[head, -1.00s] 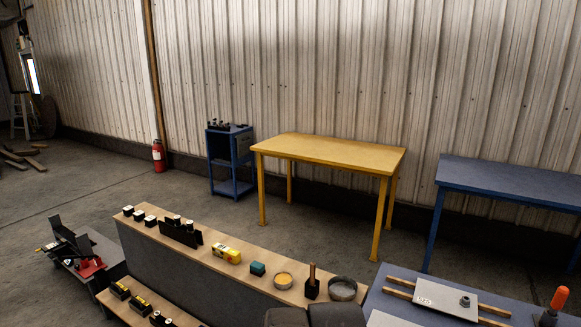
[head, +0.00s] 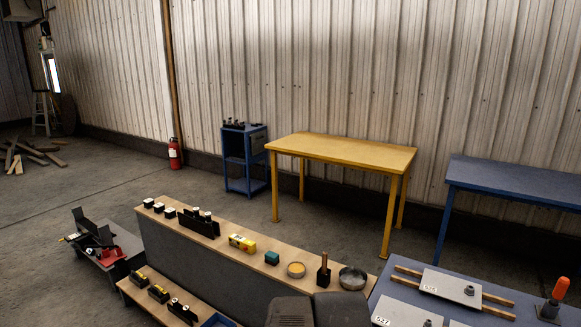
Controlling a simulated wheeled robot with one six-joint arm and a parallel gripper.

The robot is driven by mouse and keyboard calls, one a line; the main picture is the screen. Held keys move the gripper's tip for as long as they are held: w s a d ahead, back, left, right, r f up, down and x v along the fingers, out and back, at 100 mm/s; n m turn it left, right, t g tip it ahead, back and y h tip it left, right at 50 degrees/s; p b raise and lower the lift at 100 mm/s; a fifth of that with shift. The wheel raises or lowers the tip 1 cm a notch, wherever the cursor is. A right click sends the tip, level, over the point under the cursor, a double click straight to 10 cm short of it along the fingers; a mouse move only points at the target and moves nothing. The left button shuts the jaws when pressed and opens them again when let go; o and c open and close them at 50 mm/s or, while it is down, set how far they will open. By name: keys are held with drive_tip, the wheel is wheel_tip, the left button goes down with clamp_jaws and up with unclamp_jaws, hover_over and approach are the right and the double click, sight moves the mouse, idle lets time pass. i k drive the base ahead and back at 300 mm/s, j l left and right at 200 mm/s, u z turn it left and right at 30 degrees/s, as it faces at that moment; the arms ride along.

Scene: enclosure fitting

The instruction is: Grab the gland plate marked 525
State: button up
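A light grey gland plate (head: 452,286) lies across two wooden strips on the blue bench top at the lower right. Its white label is small and appears to read 525. A round dark fitting (head: 469,290) sits on its right part. A second grey plate (head: 407,312) is nearer, cut off by the bottom edge; its label seems to read 527. My gripper cannot be made out; only dark grey rounded parts, probably of my own arm, show at the bottom middle.
An orange-handled tool (head: 558,298) stands right of the plates. A wooden-topped bench (head: 220,244) to the left holds a yellow box (head: 242,243), a teal block (head: 272,257) and round tins. A yellow table (head: 345,150) and a blue table (head: 515,180) stand behind, with open floor between.

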sight(448, 287)
drive_tip(key=z, duration=1.35)
drive_tip(key=i+z, duration=0.25)
drive_tip(key=z, duration=0.25)
drive_tip(key=i+j+z, duration=0.1)
drive_tip(key=i+z, duration=0.2)
drive_tip(key=z, duration=0.15)
drive_tip(key=i+j+z, duration=0.15)
drive_tip(key=z, duration=0.35)
drive_tip(key=i, duration=0.1)
